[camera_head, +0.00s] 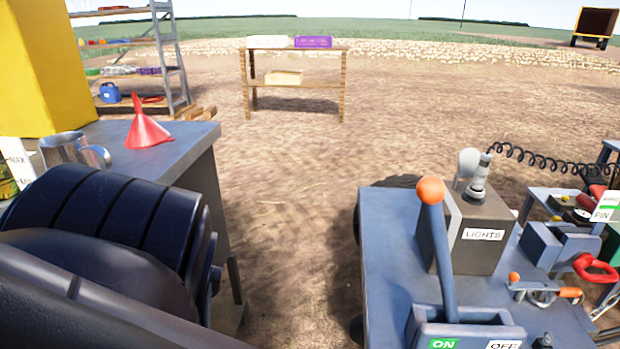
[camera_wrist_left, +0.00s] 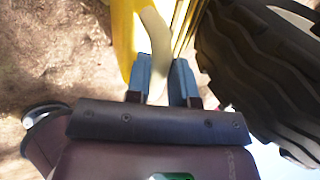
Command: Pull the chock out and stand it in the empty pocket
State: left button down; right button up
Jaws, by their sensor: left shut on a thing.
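In the left wrist view, my left gripper (camera_wrist_left: 160,84) is shut on a pale, cream-coloured curved piece (camera_wrist_left: 156,30). It looks like a handle or strap of the chock, though I cannot tell for sure. A yellow body (camera_wrist_left: 125,25) lies just beyond the fingers, with the cream piece in front of it. How the two are joined is not clear. A large black treaded tyre (camera_wrist_left: 255,60) stands close on the right. The empty pocket cannot be made out. In the head view, my left arm fills the lower left, its gripper hidden. My right gripper is in neither view.
In the head view, a grey bench at the left holds a red funnel (camera_head: 148,127) and metal mug (camera_head: 75,152). At the right, a blue-grey console (camera_head: 385,240) carries an orange-knobbed lever (camera_head: 437,245). Bare ground lies between, with a wooden shelf (camera_head: 295,84) farther off.

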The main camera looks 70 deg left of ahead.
pick_arm(q)
jog(key=s, duration=0.2)
jog(key=s+a, duration=0.1)
jog(key=shift+s+f, duration=0.1)
jog(key=shift+f, duration=0.25)
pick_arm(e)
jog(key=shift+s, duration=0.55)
pick_arm(q)
jog(key=c, duration=1.2)
grip_release()
jog(key=o, duration=0.3)
jog(key=shift+w, duration=0.2)
jog(key=shift+w+d+r, duration=0.1)
jog(key=shift+w, duration=0.05)
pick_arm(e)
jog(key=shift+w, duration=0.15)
pick_arm(q)
jog(key=p+v, duration=0.6)
jog(key=v, duration=0.4)
jog(key=shift+r, duration=0.45)
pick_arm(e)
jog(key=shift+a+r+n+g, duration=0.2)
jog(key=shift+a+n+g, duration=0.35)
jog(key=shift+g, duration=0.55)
